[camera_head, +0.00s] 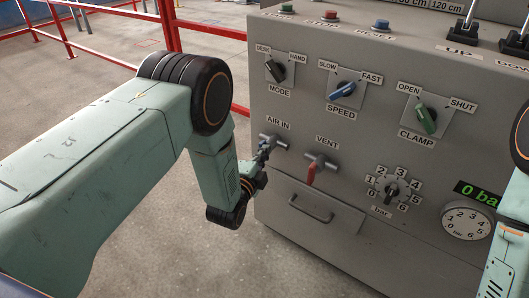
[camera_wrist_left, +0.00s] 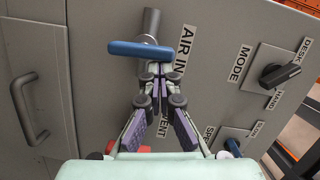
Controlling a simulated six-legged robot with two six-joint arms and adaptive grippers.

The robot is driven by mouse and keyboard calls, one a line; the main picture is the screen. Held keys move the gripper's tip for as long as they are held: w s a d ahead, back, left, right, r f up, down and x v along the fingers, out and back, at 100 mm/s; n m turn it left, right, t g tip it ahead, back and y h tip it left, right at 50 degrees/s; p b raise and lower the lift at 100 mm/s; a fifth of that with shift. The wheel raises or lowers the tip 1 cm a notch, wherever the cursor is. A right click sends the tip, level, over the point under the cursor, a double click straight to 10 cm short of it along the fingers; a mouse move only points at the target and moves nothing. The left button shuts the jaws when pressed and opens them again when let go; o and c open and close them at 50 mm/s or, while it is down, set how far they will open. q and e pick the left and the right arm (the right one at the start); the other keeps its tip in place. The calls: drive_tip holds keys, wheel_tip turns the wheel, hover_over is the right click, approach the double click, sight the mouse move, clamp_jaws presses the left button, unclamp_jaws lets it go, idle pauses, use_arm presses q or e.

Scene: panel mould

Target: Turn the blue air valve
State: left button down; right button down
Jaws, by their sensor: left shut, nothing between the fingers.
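The blue air valve handle (camera_wrist_left: 140,49) is a bar lying across a grey pipe stub under the AIR IN label in the left wrist view. In the head view the left gripper (camera_head: 262,155) is at the panel's left edge. My right gripper is out of view; only part of that arm shows at the right edge.
The red VENT valve (camera_head: 312,170) is close on the right. A drawer handle (camera_head: 311,208) is below. MODE (camera_head: 275,70), SPEED (camera_head: 342,89) and CLAMP (camera_head: 426,119) knobs and a bar dial (camera_head: 391,190) are on the grey panel. Red railings (camera_head: 171,40) stand behind at left.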

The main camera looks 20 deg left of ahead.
use_arm(q)
drive_tip(key=n+p, duration=0.1)
drive_tip(key=a+r+n+g+p, duration=0.1)
drive_tip(key=n, duration=0.1)
drive_tip(key=shift+w+h, duration=0.15)
drive_tip(key=shift+h, duration=0.15)
drive_tip(key=n+p, duration=0.1)
drive_tip(key=n, duration=0.1)
drive_tip(key=shift+w+a+n+g+p, duration=0.15)
drive_tip(key=shift+a+n+g+p, duration=0.15)
drive_tip(key=shift+a+p, duration=0.05)
drive_tip(key=n, duration=0.2)
drive_tip(key=a+n+g+h, duration=0.1)
drive_tip(key=n, duration=0.1)
drive_tip(key=a+n+h, duration=0.1)
drive_tip(key=n, duration=0.1)
drive_tip(key=shift+w+a+f+p, duration=0.15)
drive_tip(key=shift+w+f+p, duration=0.2)
drive_tip(key=shift+f+p, duration=0.05)
idle(0.3)
drive_tip(key=shift+w, duration=0.1)
